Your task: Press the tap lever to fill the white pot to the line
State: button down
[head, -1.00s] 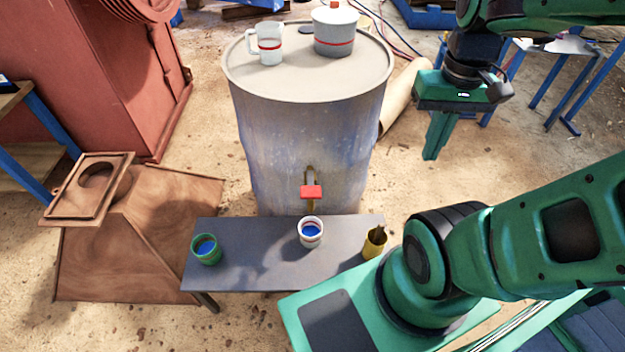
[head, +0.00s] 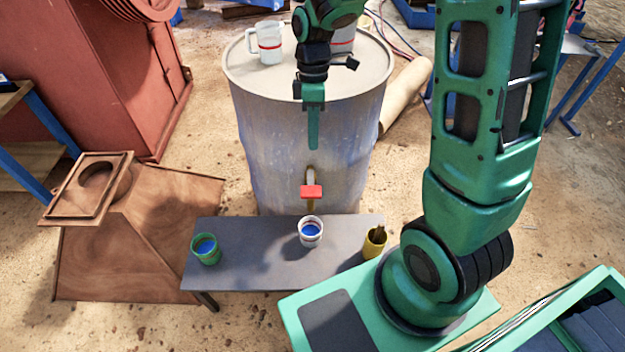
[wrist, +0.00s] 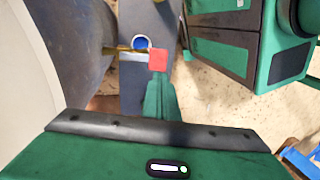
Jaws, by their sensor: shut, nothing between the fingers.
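The tap with its red lever (head: 311,191) sticks out from the front of the drum (head: 270,150). The white pot (head: 311,232) stands upright on the grey bench below the tap, with blue liquid inside and a red band near its rim. My gripper (head: 313,146) is shut and empty, pointing down above the red lever and apart from it. In the wrist view the red lever (wrist: 158,60) shows just beyond my fingers (wrist: 160,95), and the white pot (wrist: 141,43) is partly hidden behind the tap.
A green pot (head: 206,249) with blue liquid stands at the left of the bench (head: 260,265). A yellow container (head: 375,242) stands at its right end. A white jug (head: 267,45) stands on the drum; the lidded pot there is mostly hidden by my arm.

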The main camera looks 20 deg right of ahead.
aim_at(312, 191)
jog(key=shift+w+a+f, duration=0.1)
jog(key=shift+a+f, duration=0.1)
jog(key=shift+a, duration=0.1)
jog(key=x, duration=1.4)
